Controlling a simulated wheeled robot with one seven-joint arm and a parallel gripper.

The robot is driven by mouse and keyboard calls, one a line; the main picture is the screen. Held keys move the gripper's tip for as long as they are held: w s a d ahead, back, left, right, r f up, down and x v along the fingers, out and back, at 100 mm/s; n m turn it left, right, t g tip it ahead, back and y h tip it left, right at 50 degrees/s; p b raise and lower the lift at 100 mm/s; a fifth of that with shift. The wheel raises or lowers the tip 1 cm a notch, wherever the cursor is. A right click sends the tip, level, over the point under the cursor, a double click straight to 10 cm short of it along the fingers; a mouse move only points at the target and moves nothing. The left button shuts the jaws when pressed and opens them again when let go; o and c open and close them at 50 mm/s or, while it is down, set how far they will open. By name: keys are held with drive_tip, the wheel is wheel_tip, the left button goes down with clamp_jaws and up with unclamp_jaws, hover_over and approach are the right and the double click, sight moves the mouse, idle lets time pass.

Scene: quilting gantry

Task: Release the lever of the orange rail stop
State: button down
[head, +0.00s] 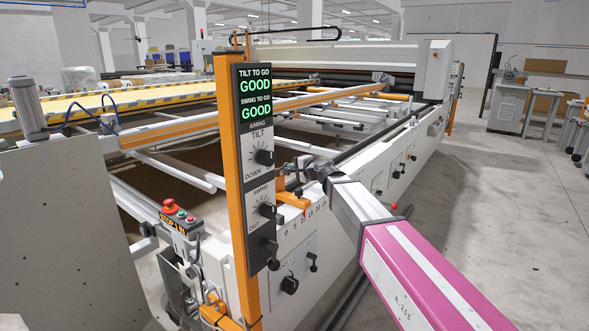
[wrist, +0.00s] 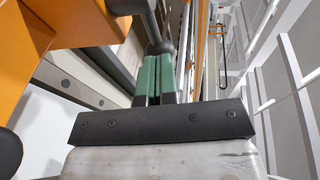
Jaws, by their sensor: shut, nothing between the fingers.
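The orange rail stop (head: 293,200) sits on the white rail, just right of the orange post in the head view. In the wrist view, its orange body (wrist: 75,22) fills the upper left. A dark lever with a rounded end (wrist: 158,46) comes down from the top edge. My gripper (wrist: 158,60) has its green fingers shut together with nothing between them. Its tips are right at the lever's rounded end; I cannot tell whether they touch. In the head view my gripper (head: 297,168) is beside the stop, small and partly lost among dark parts.
An orange post with a panel (head: 258,150) reading TILT and SWING "GOOD" stands close left of my gripper. A scale and knobs (head: 289,286) line the rail's front. A button box with a red button (head: 170,206) is at lower left. Open floor (head: 480,220) lies right.

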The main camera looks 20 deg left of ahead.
drive_tip(key=shift+w+a, duration=0.1)
drive_tip(key=shift+w, duration=0.05)
drive_tip(key=n+g, duration=0.1)
drive_tip(key=g, duration=0.1)
drive_tip(key=w+a+n+g+y, duration=0.1)
drive_tip(key=n+g, duration=0.1)
drive_tip(key=w+a+n+g, duration=0.1)
drive_tip(key=shift+g+y, duration=0.4)
drive_tip(key=n+g, duration=0.1)
drive_tip(key=a+n+g, duration=0.1)
drive_tip(key=g, duration=0.1)
drive_tip(key=a+n+g, duration=0.1)
drive_tip(key=n+g, duration=0.1)
drive_tip(key=shift+w, duration=0.35)
drive_tip(key=shift+s+a+n+g+h, duration=0.3)
drive_tip(key=shift+a+n+g, duration=0.25)
drive_tip(key=shift+a, duration=0.25)
drive_tip(key=shift+s+a+n+g+h, duration=0.3)
drive_tip(key=shift+a+n+g, duration=0.1)
drive_tip(key=shift+a+g, duration=0.35)
drive_tip(key=shift+s+a+n+g+h, duration=0.3)
drive_tip(key=shift+a+n+g, duration=0.2)
drive_tip(key=shift+a, duration=0.4)
drive_tip(key=shift+s+a, duration=0.15)
drive_tip(key=shift+a, duration=0.1)
